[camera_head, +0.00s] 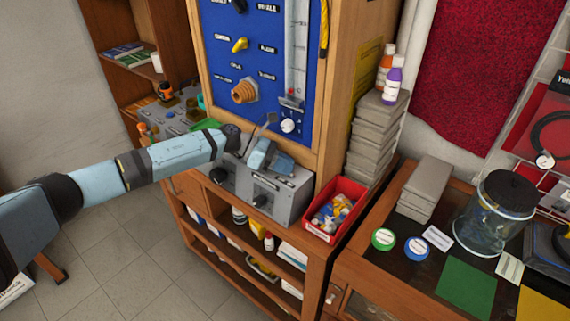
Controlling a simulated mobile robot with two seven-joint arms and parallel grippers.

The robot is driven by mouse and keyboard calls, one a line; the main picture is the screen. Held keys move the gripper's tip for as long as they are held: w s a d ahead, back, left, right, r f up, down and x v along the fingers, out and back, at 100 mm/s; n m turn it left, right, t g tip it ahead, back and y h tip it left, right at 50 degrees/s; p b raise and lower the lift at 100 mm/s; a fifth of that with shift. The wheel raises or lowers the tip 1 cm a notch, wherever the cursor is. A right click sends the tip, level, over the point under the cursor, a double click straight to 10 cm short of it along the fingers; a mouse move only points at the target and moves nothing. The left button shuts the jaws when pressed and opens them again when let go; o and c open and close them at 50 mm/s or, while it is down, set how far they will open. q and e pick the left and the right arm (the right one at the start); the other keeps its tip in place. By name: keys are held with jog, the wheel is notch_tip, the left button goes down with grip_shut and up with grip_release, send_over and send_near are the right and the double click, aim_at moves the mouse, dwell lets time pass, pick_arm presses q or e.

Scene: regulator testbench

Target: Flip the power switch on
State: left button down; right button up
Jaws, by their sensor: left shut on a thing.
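My left gripper (268,156) reaches in from the left. It is at the top of a grey metal control box (262,196) with dark knobs on its front. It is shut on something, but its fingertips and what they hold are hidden. A thin metal lever-like piece (258,131) rises beside the gripper; I cannot tell what it belongs to. I cannot make out the power switch for certain. The blue panel (222,62) behind carries labels, a yellow lever, an orange fitting and a white dial (288,125). My right gripper is not in view.
A red bin (334,207) of small parts stands just right of the grey box. Grey stacked boxes (377,135) with bottles on top are behind it. The dark table (386,273) at right holds a glass jar (494,213). Open floor (140,262) lies at lower left.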

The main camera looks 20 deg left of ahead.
pick_arm(q)
jog(key=shift+s+d+r+m+y+p, duration=0.1)
jog(key=shift+d+r+m+y+p, duration=0.25)
jog(key=shift+y+p, duration=0.5)
jog(key=shift+d+r+m+t+y+p, duration=0.25)
jog(key=shift+y+p, duration=0.3)
jog(key=shift+y, duration=0.4)
jog(key=shift+s+d+f+t+y+p, duration=0.15)
jog(key=shift+d+t+y+p, duration=0.25)
jog(key=shift+y+p, duration=0.55)
jog(key=shift+s+d+m+y, duration=0.15)
jog(key=shift+d+m+y, duration=0.2)
jog(key=shift+y, duration=0.4)
jog(key=shift+d+f+m+t+y, duration=0.15)
jog(key=shift+m+t+y, duration=0.15)
jog(key=shift+y, duration=0.4)
jog(key=shift+s, duration=0.1)
jog(key=c, duration=1.4)
grip_release()
jog(key=shift+f, duration=0.1)
